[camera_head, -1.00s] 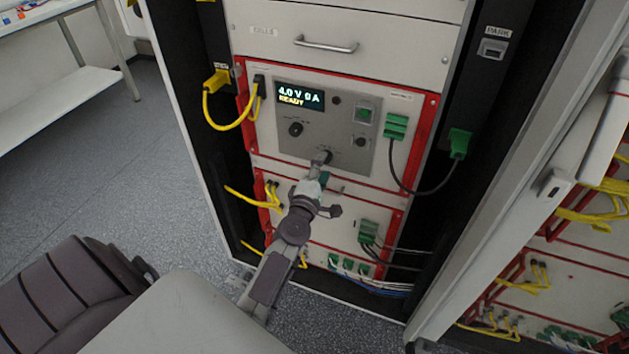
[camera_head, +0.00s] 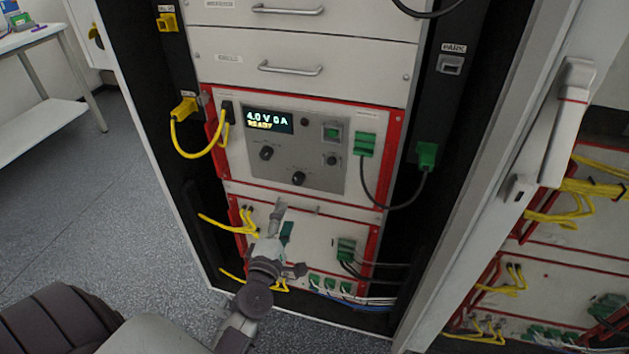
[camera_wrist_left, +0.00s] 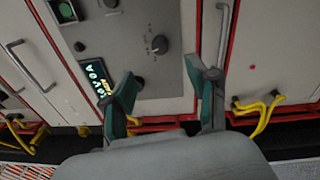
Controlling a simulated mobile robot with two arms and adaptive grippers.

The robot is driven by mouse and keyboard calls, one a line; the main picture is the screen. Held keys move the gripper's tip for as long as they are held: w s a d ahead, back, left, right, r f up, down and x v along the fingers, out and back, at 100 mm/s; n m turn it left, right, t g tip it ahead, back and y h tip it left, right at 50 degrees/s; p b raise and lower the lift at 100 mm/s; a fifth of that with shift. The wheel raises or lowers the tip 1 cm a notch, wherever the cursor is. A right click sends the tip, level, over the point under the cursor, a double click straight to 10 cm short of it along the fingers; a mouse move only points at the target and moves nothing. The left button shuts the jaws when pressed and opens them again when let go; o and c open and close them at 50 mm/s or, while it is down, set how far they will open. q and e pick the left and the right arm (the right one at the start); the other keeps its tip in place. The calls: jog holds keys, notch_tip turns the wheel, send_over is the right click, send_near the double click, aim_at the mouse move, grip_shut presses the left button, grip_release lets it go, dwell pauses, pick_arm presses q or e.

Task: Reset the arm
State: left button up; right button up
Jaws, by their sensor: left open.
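My left gripper (camera_head: 283,222) is open and empty in the head view. It is in front of the lower red-framed panel, below the cycler's control panel (camera_head: 296,157). In the left wrist view its two teal-padded fingers (camera_wrist_left: 165,92) stand apart with nothing between them. The display (camera_head: 268,121) reads 4.0 V 0 A, READY. A black knob (camera_head: 298,178) on the control panel is uncovered, above the gripper; a black knob also shows in the wrist view (camera_wrist_left: 159,44). My right gripper is not in view.
Yellow cables (camera_head: 190,153) loop at the left of the rack. A green plug with a dark cable (camera_head: 427,156) is at the right, below a PARK socket (camera_head: 450,64). An open cabinet door (camera_head: 480,190) stands at the right. Grey floor (camera_head: 150,210) is free at the left.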

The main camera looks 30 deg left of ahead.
pick_arm(q)
jog(key=s+d+f+m+g+h+p, duration=0.1)
jog(key=s+d+f+m+g+h, duration=0.2)
jog(key=f, duration=0.5)
jog(key=s+d+f+m+g, duration=0.1)
jog(key=s+d+f+m, duration=0.15)
jog(key=f+m, duration=0.45)
jog(key=s+d+f+m+g+h+p, duration=0.15)
jog(key=d+f, duration=0.25)
jog(key=f, duration=0.6)
jog(key=s+d+f+m+g+h, duration=0.25)
jog(key=s+f+m+g, duration=0.4)
jog(key=s+f, duration=0.7)
jog(key=s+a+f+m+g+y, duration=0.1)
jog(key=s+f+m+g, duration=0.1)
jog(key=s, duration=0.8)
jog(key=s+f+m+g+y+p, duration=0.1)
jog(key=s+f+m, duration=0.3)
jog(key=s, duration=0.6)
jog(key=shift+s+a+f+m+g+p, duration=0.3)
jog(key=shift+s+a+m+g, duration=0.1)
jog(key=shift+m+g, duration=0.4)
